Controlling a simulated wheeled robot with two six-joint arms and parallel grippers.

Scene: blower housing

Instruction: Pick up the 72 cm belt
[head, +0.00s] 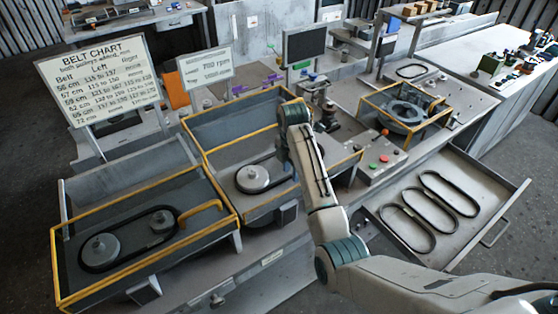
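Three black loop belts lie flat side by side in the open drawer at the right: a left one (399,232), a middle one (422,216) and a right one (447,201). I cannot read any length on them, so I cannot tell which is 72 cm. Another black belt (411,71) lies on the bench at the back. My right arm crosses from the lower right up to the middle; its gripper (284,152) is near the middle housing, apart from the drawer belts. Its fingers are too unclear to judge. My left gripper is out of view.
The drawer (480,240) stands pulled out with a front handle. A left housing (190,250) has a belt around two pulleys. A middle housing (225,205) has a pulley and belt partly behind my arm. The belt chart (100,80) stands at the left.

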